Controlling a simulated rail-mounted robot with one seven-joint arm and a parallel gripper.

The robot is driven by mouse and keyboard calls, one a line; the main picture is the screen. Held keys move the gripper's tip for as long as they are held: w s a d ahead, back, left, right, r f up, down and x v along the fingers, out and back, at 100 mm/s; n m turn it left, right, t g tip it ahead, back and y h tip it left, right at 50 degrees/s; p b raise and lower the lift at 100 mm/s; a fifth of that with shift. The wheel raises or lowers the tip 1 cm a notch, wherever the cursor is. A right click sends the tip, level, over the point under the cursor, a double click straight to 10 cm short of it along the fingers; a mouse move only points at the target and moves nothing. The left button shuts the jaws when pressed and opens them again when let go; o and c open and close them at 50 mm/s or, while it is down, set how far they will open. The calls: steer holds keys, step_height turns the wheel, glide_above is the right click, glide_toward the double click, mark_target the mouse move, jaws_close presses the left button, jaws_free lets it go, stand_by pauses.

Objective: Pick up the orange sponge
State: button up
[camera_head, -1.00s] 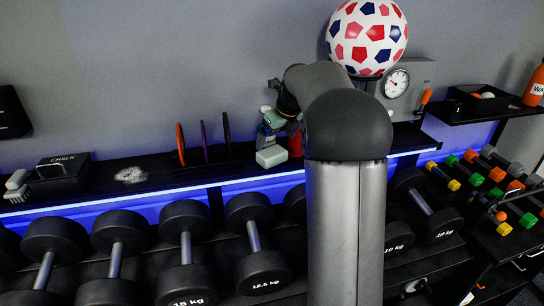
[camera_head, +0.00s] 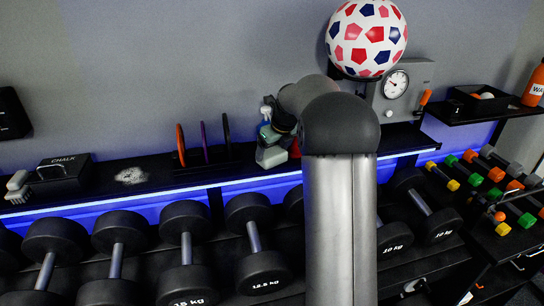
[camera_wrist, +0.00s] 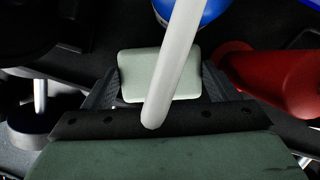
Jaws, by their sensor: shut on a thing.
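I see no orange sponge; a pale grey-green, rounded block (camera_head: 270,157) sits at the black shelf, left of my arm. In the wrist view the same block (camera_wrist: 133,72) lies between my two dark fingers. My gripper (camera_wrist: 160,84) is shut on it, with a finger against each side. In the head view my gripper (camera_head: 269,141) is right above the block, partly hidden by my arm. Whether the block touches the shelf is unclear. A pale bar (camera_wrist: 175,60) crosses in front of the block in the wrist view.
A red cylinder (camera_wrist: 275,75) is close on the right, and a blue object (camera_wrist: 207,9) is beyond the block. Upright discs (camera_head: 203,142) stand to the left on the shelf (camera_head: 110,190). A patterned ball (camera_head: 366,38) is above right. Dumbbells (camera_head: 262,265) fill the rack below.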

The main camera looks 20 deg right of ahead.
steer(key=shift+r, duration=0.1)
steer(key=shift+r, duration=0.65)
steer(key=s+a+r+b, duration=0.1)
steer(key=s+r+b, duration=0.3)
steer(key=s+r, duration=0.7)
steer(key=s, duration=0.3)
steer(key=shift+a+r, duration=0.25)
steer(key=o, duration=0.4)
steer(key=shift+w, duration=0.1)
